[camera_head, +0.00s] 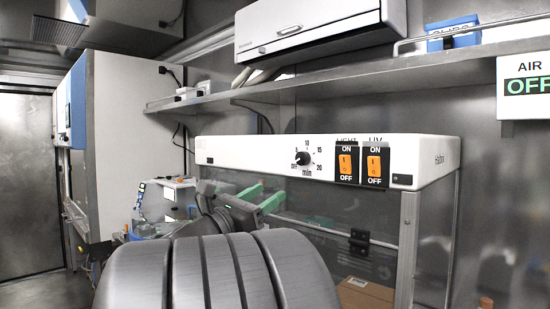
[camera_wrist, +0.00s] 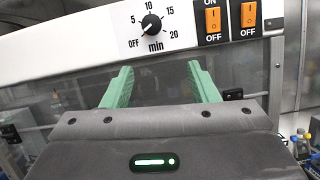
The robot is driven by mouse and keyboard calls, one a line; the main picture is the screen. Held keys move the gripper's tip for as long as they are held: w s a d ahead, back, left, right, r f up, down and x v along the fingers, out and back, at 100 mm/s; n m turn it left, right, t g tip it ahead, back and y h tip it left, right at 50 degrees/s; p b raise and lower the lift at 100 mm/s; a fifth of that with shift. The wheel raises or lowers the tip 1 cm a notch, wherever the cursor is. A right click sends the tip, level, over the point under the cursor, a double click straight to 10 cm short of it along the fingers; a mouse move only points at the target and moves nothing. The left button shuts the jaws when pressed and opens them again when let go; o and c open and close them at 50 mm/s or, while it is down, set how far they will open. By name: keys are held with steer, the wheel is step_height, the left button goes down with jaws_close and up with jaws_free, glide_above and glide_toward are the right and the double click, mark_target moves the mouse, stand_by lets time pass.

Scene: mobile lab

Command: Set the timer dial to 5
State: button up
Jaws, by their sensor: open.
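The timer dial (camera_head: 303,158) is a round black knob on the white front panel of a cabinet. It also shows in the wrist view (camera_wrist: 151,24), ringed by the marks OFF, 5, 10, 15 and 20, with "min" below. Its white pointer appears to point down-left, at OFF. The 5 mark is at the dial's left, above OFF. My gripper (camera_wrist: 160,66) has two green fingers spread apart with nothing between them. In the head view my gripper (camera_head: 274,191) is below and left of the dial, apart from it.
Orange LIGHT (camera_head: 345,164) and UV (camera_head: 374,166) switches sit right of the dial on the same panel. A clear pane (camera_head: 330,225) hangs below the panel. A metal shelf (camera_head: 400,80) runs above the cabinet. The space between my fingers and the panel looks clear.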

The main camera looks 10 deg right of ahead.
mark_target(300, 159)
steer(key=shift+n+t, duration=0.3)
steer(key=p+x, duration=0.1)
steer(key=x, duration=0.3)
steer(key=r+p+x, duration=0.1)
steer(key=x, duration=0.4)
steer(key=a+r+p+x, duration=0.1)
steer(key=x, duration=0.4)
steer(key=c, duration=1)
steer(key=shift+h, duration=0.3)
steer(key=shift+w, duration=0.1)
